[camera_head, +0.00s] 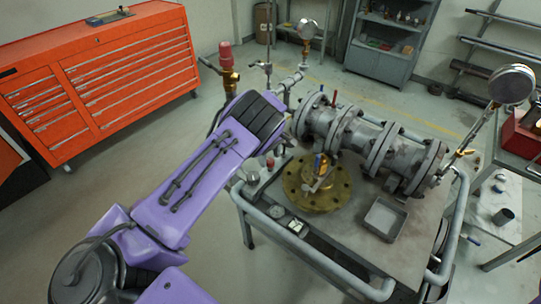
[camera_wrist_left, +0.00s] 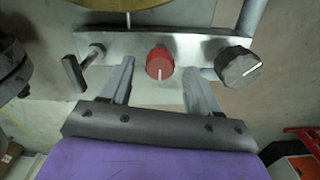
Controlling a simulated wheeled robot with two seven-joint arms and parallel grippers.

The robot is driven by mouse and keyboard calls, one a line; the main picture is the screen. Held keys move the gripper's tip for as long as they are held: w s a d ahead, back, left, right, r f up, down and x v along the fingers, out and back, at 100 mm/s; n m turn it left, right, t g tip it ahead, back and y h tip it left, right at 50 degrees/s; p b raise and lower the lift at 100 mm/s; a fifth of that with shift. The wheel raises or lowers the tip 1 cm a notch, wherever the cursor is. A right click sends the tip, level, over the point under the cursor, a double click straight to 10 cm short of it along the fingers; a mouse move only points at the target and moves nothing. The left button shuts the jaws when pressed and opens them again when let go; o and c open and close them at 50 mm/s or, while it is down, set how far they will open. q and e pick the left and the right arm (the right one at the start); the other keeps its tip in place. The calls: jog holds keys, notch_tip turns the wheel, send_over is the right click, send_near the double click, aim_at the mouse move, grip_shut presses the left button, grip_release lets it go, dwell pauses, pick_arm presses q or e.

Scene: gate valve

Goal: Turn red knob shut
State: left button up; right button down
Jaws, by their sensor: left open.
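The red knob (camera_wrist_left: 160,64) sits on a metal panel (camera_wrist_left: 200,46) in the left wrist view. It is round, with a pale pointer line directed down in the picture. My left gripper (camera_wrist_left: 159,72) is open, with one finger on each side of the knob and visible gaps between them. Whether the fingertips reach around the knob in depth is unclear. My right gripper is not in view.
A grey knob (camera_wrist_left: 240,67) is right of the red one, and a small metal lever (camera_wrist_left: 75,73) is left. The cart (camera_head: 350,250) carries a large flanged pipe valve (camera_head: 350,135), a brass flange (camera_head: 335,198) and a square tray (camera_head: 384,219). An orange tool cabinet (camera_head: 120,75) stands left.

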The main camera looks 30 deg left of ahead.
pick_arm(q)
jog(key=shift+w+f, duration=0.1)
jog(key=shift+f, duration=0.65)
jog(key=shift+s+r, duration=0.1)
jog(key=shift+s, duration=0.1)
jog(key=shift+c, duration=0.5)
jog(key=c, duration=0.9)
jog(key=shift+c, duration=0.2)
